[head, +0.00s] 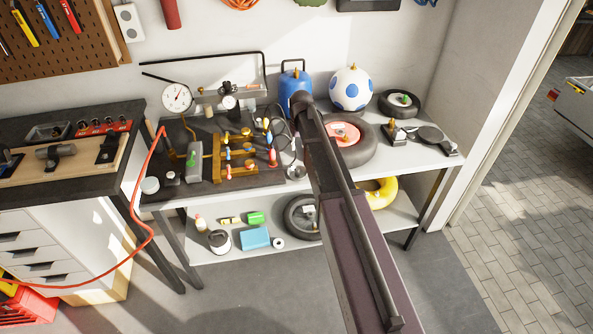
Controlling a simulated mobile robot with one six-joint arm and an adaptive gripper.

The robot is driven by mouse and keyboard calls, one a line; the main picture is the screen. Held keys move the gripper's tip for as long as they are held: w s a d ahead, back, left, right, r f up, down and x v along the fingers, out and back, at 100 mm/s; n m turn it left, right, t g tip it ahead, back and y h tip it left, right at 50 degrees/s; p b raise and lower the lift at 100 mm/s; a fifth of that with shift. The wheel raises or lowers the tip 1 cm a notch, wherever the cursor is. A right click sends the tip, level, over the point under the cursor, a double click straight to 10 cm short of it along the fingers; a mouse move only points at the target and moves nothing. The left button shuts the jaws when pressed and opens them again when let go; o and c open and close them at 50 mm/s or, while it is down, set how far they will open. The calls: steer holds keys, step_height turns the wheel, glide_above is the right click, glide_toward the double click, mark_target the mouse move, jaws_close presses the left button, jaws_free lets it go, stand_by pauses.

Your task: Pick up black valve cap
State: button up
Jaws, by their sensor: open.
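I cannot single out the black valve cap; at this size no small black piece on the bench is clear enough to name. A black knobbed piece (228,88) stands near a small gauge behind the rack. My dark arm reaches up from the lower right across the bench, ending by the blue tank. My gripper cannot be made out, and the arm hides part of the bench.
A blue tank (289,83), blue-spotted ball (351,90), wheel with red hub (360,150) and small wheel (399,104) crowd the right of the bench. A round gauge (177,97) and red hose (150,165) are at left. The lower shelf (215,256) holds several items.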

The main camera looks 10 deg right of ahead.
steer(key=shift+f, duration=0.15)
steer(key=b, duration=0.9)
glide_above(297, 169)
step_height(297, 169, down, 8)
steer(key=shift+f, duration=0.15)
stand_by(0.5)
step_height(297, 169, down, 3)
steer(key=b, duration=0.3)
steer(key=shift+s+d+f, duration=0.1)
steer(key=shift+s+f, duration=0.05)
steer(key=shift+f+b, duration=0.95)
steer(key=c, duration=0.4)
